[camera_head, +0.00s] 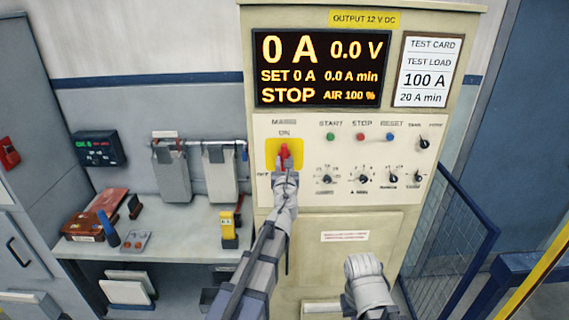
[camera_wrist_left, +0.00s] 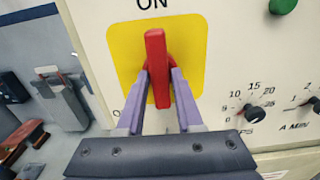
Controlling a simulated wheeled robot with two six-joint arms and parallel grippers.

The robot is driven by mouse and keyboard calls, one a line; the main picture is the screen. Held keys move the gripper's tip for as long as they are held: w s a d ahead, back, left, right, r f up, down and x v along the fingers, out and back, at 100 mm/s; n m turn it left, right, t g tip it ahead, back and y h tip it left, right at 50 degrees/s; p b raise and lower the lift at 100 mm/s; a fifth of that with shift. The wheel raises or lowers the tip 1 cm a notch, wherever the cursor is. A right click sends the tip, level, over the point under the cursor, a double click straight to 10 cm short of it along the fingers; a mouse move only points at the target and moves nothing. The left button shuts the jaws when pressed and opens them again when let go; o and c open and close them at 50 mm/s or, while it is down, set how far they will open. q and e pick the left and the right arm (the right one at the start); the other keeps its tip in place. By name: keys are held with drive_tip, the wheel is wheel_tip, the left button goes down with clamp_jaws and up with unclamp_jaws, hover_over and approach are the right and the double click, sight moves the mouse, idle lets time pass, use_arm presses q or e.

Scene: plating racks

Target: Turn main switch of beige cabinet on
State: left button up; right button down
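The beige cabinet (camera_head: 330,245) stands in the middle of the head view. Its main switch is a red handle (camera_head: 285,152) on a yellow plate (camera_head: 298,144), left on the control panel. In the left wrist view the red handle (camera_wrist_left: 156,65) stands nearly upright, its upper end towards the ON label. My left gripper (camera_head: 286,165) is at the switch; its two fingers (camera_wrist_left: 160,75) lie close along both sides of the handle and appear closed on it. The OFF label is partly hidden by a finger. The display reads 0 A, 0.0 V and STOP. My right gripper (camera_head: 366,268) is low before the cabinet, its fingers unclear.
Buttons and knobs (camera_head: 363,179) sit right of the switch. A workbench (camera_head: 180,232) with a red-brown case (camera_head: 90,222) and a yellow device (camera_head: 228,230) is at left. A blue mesh guard (camera_head: 450,240) stands at right.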

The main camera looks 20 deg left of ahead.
use_arm(q)
drive_tip(key=o, duration=0.3)
drive_tip(key=v, duration=0.7)
drive_tip(key=shift+s, duration=0.4)
drive_tip(key=shift+d, duration=0.15)
